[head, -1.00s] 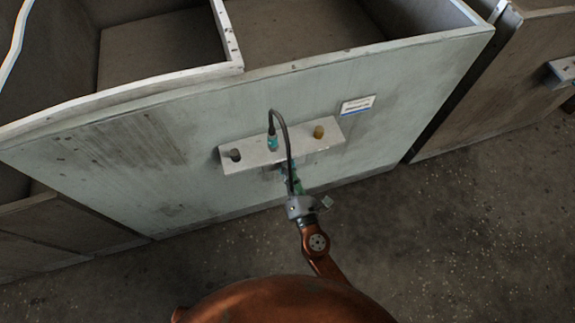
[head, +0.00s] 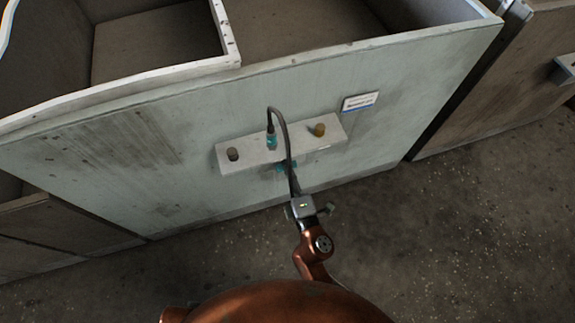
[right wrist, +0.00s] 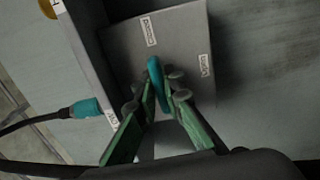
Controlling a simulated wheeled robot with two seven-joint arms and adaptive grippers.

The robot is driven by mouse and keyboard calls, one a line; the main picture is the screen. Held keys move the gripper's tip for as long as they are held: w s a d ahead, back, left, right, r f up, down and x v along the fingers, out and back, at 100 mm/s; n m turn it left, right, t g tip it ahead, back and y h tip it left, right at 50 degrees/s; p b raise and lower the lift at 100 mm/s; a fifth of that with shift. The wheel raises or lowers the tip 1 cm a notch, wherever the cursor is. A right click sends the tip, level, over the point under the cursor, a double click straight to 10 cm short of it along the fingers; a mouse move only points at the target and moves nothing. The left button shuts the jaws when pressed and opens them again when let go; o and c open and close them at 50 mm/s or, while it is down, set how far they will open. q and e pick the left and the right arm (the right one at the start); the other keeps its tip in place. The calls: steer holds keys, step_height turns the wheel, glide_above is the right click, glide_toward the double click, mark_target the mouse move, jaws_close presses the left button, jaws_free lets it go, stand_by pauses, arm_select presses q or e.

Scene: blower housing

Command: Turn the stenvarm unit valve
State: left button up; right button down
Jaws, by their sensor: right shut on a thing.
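The valve handle (right wrist: 157,84) is a teal lever on a grey box (right wrist: 190,50) with two small white labels, too blurred to read surely. In the right wrist view my right gripper (right wrist: 161,92) has its green fingers shut on this handle, one on each side. In the head view a bit of teal (head: 285,167) shows below the white ledge, and my right gripper (head: 294,186) reaches up to it from below, its fingers mostly hidden behind a dark hose. My left gripper is not in view.
The white ledge (head: 245,156) on the pale panel carries a dark knob (head: 232,154), a teal connector (head: 271,140) with the dark hose (head: 288,140) looping down, and a yellow knob (head: 319,130). A label plate (head: 361,101) is at upper right. The floor is clear.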

steer(key=shift+f, duration=0.1)
stand_by(0.5)
steer(key=c, duration=2)
jaws_free()
